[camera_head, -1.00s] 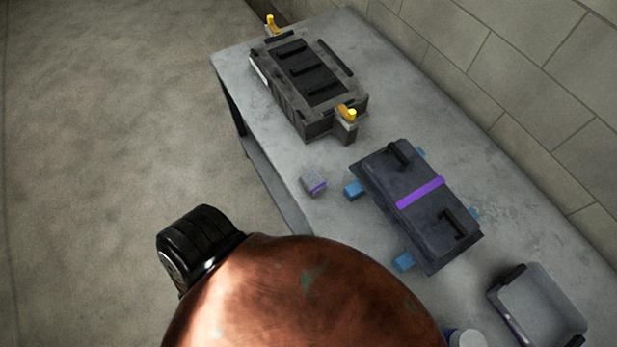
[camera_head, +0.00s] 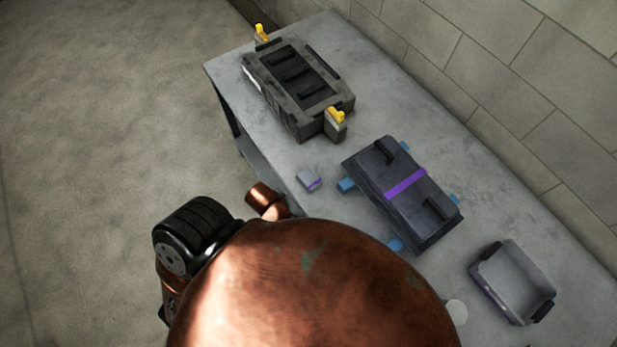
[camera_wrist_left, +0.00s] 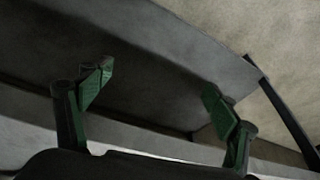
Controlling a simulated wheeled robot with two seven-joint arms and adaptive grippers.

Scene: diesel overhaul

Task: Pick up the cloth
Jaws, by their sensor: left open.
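No cloth can be made out for certain. Behind the fingers is a dark, shaded surface, seemingly the table from low down. My left gripper is hidden in the head view. My right gripper is in neither view.
The grey table (camera_head: 390,75) runs along a block wall. It bears a dark case with yellow-topped posts (camera_head: 297,86), a dark lidded box with a purple stripe and blue tabs (camera_head: 390,205), an open grey bin (camera_head: 487,290) and a white round thing (camera_head: 456,312). Open floor lies left.

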